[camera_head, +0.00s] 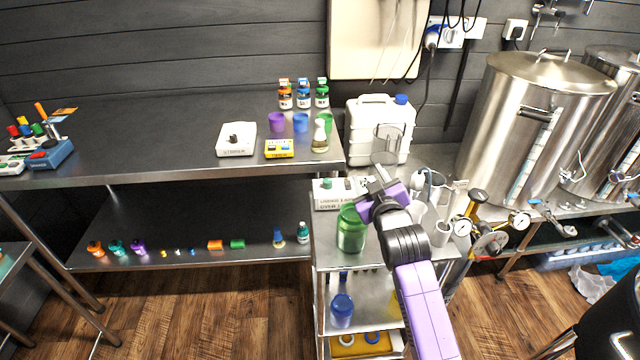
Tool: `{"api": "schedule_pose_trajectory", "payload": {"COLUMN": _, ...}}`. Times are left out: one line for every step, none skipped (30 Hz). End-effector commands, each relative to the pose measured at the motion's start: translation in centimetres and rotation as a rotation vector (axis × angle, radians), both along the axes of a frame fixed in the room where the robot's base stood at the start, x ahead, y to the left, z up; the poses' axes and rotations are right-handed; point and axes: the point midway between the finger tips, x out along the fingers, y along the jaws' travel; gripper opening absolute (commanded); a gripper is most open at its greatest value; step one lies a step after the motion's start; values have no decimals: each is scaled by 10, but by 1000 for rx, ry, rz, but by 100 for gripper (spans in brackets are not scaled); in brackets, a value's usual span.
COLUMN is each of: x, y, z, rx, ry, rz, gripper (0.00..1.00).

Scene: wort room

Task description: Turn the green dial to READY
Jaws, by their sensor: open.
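A white box (322,200) with printed labels stands on the top shelf of the steel cart, below the bench's right end. A small green dial (327,183) shows on its upper face; the setting it points to is too small to read. My gripper (368,188) is open and empty, just right of the box and apart from the dial. It hides the box's right part.
A green jar (351,230) stands in front of the box, close below my gripper. A white jerrycan (380,128) stands behind. A white stirrer (236,146) with a black dial and a yellow timer (279,149) sit on the bench. Gauges (461,226) crowd the right.

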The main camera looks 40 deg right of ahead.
Motion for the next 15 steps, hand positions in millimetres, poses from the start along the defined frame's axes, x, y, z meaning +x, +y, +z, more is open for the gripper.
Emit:
{"api": "schedule_pose_trajectory", "payload": {"x": 10, "y": -12, "z": -1, "rx": 10, "ry": 23, "rz": -23, "gripper": 47}}
{"api": "schedule_pose_trajectory", "payload": {"x": 14, "y": -19, "z": -3, "rx": 16, "ry": 43, "rz": -35, "gripper": 47}}
{"api": "schedule_pose_trajectory", "payload": {"x": 20, "y": -28, "z": -4, "rx": 25, "ry": 69, "rz": -51, "gripper": 47}}
{"api": "schedule_pose_trajectory", "payload": {"x": 24, "y": -34, "z": -6, "rx": 34, "ry": 89, "rz": -63, "gripper": 47}}
{"api": "schedule_pose_trajectory", "payload": {"x": 29, "y": -40, "z": -6, "rx": 43, "ry": 108, "rz": -73, "gripper": 47}}
{"api": "schedule_pose_trajectory", "payload": {"x": 34, "y": -48, "z": -8, "rx": 58, "ry": 136, "rz": -86, "gripper": 47}}
{"api": "schedule_pose_trajectory", "payload": {"x": 39, "y": -54, "z": -9, "rx": 71, "ry": 158, "rz": -95, "gripper": 47}}
{"api": "schedule_pose_trajectory", "payload": {"x": 43, "y": -59, "z": -9, "rx": 84, "ry": 181, "rz": -103, "gripper": 47}}
{"api": "schedule_pose_trajectory", "payload": {"x": 49, "y": -66, "z": -11, "rx": 106, "ry": 214, "rz": -112, "gripper": 47}}
{"api": "schedule_pose_trajectory", "payload": {"x": 54, "y": -70, "z": -13, "rx": 124, "ry": 242, "rz": -116, "gripper": 47}}
{"api": "schedule_pose_trajectory", "payload": {"x": 58, "y": -74, "z": -14, "rx": 143, "ry": 271, "rz": -118, "gripper": 47}}
{"api": "schedule_pose_trajectory", "payload": {"x": 63, "y": -78, "z": -17, "rx": 170, "ry": 317, "rz": -117, "gripper": 47}}
{"api": "schedule_pose_trajectory", "payload": {"x": 67, "y": -80, "z": -20, "rx": 192, "ry": 353, "rz": -113, "gripper": 47}}
{"api": "schedule_pose_trajectory", "payload": {"x": 70, "y": -80, "z": -23, "rx": 215, "ry": 391, "rz": -106, "gripper": 47}}
{"api": "schedule_pose_trajectory", "payload": {"x": 73, "y": -80, "z": -26, "rx": 244, "ry": 441, "rz": -92, "gripper": 47}}
